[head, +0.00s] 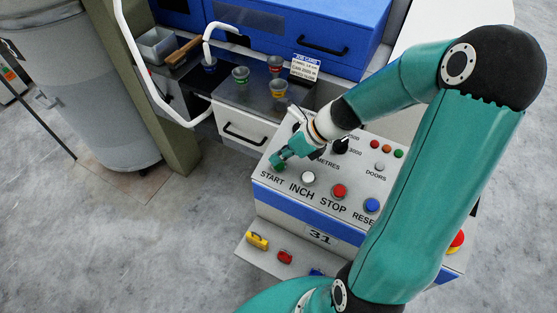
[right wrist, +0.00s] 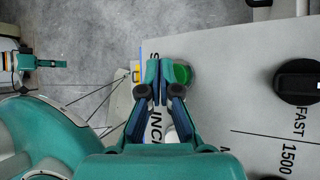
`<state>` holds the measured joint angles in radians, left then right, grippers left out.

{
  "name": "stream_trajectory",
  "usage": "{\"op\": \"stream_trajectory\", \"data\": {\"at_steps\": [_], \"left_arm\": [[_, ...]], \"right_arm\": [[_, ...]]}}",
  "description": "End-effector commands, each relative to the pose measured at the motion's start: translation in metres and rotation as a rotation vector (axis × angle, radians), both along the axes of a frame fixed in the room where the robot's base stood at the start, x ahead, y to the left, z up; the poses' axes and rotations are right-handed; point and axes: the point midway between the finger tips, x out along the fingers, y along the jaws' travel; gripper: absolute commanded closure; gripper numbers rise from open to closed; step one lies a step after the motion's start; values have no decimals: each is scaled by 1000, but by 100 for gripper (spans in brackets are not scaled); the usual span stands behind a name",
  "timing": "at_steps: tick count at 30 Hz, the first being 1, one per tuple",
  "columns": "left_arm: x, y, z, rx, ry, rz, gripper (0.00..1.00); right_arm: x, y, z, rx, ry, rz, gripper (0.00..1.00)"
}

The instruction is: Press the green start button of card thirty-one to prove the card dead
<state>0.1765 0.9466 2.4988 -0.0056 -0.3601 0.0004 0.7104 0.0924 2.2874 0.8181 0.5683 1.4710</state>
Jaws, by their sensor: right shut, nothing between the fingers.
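The control panel (head: 318,187) of card 31 has buttons labelled START, INCH, STOP and RESET, with the number plate 31 (head: 320,237) on its front. My right gripper (head: 278,162) is shut and empty, pointing down at the START position. In the head view it largely covers the green start button. In the right wrist view the green button (right wrist: 183,74) shows just right of the shut fingertips (right wrist: 160,72), which overlap its left edge. I cannot tell whether they touch it. A teal gripper-like part of mine (right wrist: 45,62), probably the left, shows small at the left; its jaws are unclear.
White inch (head: 308,177), red stop (head: 339,191) and blue reset (head: 372,205) buttons sit close by. A black dial (right wrist: 298,82) is to the right. Yellow (head: 257,240) and red (head: 285,256) items lie on the lower ledge. Several cups stand on the counter behind.

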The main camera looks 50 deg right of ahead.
Motion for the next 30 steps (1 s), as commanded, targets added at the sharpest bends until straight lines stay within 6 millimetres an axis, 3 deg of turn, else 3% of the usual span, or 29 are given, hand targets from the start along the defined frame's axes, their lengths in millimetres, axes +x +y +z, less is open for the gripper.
{"op": "stream_trajectory", "data": {"at_steps": [10,24,30], "left_arm": [[0,0,3,0,0,0,100],[0,0,44,0,0,0,100],[0,0,47,0,0,0,100]], "right_arm": [[0,0,3,0,-1,0,100],[-3,10,46,1,-1,-1,100],[-4,12,49,0,-1,0,100]]}}
